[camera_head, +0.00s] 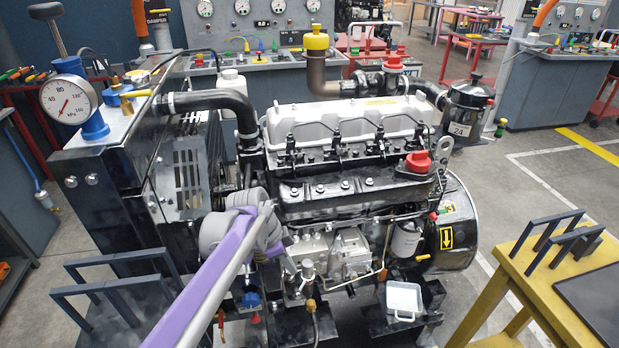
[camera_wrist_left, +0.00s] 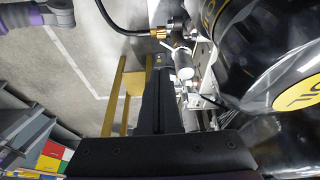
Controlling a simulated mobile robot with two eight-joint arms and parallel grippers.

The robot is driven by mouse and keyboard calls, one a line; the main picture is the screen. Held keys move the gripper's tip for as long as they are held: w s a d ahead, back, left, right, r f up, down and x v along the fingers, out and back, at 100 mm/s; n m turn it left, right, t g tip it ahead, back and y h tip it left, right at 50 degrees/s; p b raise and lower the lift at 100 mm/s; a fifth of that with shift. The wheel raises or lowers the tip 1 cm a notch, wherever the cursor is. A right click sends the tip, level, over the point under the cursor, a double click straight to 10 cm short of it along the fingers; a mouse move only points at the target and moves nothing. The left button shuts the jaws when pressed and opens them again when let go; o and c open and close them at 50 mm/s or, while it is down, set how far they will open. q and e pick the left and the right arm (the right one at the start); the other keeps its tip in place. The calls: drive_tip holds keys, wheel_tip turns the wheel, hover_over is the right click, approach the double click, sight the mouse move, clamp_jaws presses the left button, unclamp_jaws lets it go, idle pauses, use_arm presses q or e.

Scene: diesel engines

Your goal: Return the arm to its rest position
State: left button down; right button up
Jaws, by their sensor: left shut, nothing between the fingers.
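My left arm (camera_head: 205,290) reaches in from the bottom of the head view, purple and silver, up to a grey rounded joint (camera_head: 238,228) in front of the diesel engine (camera_head: 345,190). In the head view the fingers are hard to make out beside the engine's lower front. In the left wrist view my left gripper (camera_wrist_left: 158,75) has its dark fingers together, with nothing between them. Engine parts (camera_wrist_left: 185,72) lie close on the right of the fingers. My right gripper is not in view.
A yellow table (camera_head: 550,290) with dark handles stands at the right. Dark handle frames (camera_head: 115,285) are at the lower left. A gauge (camera_head: 68,100) stands on the black unit left of the engine. A white tray (camera_head: 404,299) sits low in front. Open floor (camera_head: 540,165) lies right.

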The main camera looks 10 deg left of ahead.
use_arm(q)
drive_tip(key=s+a+r+n+t+y+p, duration=0.1)
drive_tip(key=s+n, duration=0.3)
drive_tip(key=s, duration=0.4)
drive_tip(key=s+a+r+n+t+y+p, duration=0.1)
drive_tip(key=s+a+n+p, duration=0.3)
drive_tip(key=s, duration=0.4)
drive_tip(key=s+a+r+n+t+y+p, duration=0.1)
drive_tip(key=s+a+r+n+t+p, duration=0.1)
drive_tip(key=s+n, duration=0.4)
drive_tip(key=shift+s+a+r+y+p, duration=0.35)
drive_tip(key=shift+s+p, duration=0.4)
drive_tip(key=shift+s, duration=0.4)
